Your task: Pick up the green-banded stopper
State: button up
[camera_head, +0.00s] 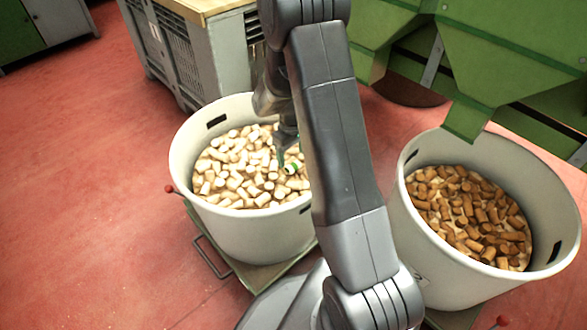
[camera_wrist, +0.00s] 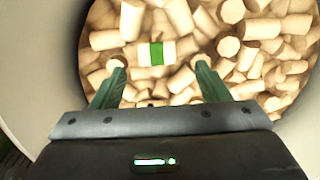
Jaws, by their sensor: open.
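The green-banded stopper (camera_wrist: 156,53) is pale with a green band around its middle. In the wrist view it lies crosswise on the pile of pale stoppers, just ahead of the space between my fingers. In the head view the green-banded stopper (camera_head: 291,168) shows at the right of the pile, partly beside my arm. My gripper (camera_wrist: 157,80) is open and empty, its two green fingers apart over the pile. In the head view my gripper (camera_head: 284,155) reaches down into the left white bin (camera_head: 250,232) and is partly hidden by my arm.
Plain pale stoppers (camera_wrist: 196,76) crowd around the banded one. The bin's wall stands close at the left in the wrist view. A second white bin (camera_head: 455,278) with brown stoppers stands at right. A grey crate (camera_head: 205,62) and green machinery (camera_head: 520,45) stand behind. Red floor is clear at left.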

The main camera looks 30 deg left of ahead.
aim_at(292, 164)
notch_tip(292, 164, down, 5)
jog(key=shift+w+f+b, duration=0.1)
jog(key=shift+w+b, duration=0.05)
jog(key=shift+b, duration=0.95)
jog(key=shift+c, duration=0.4)
jog(key=c, duration=1)
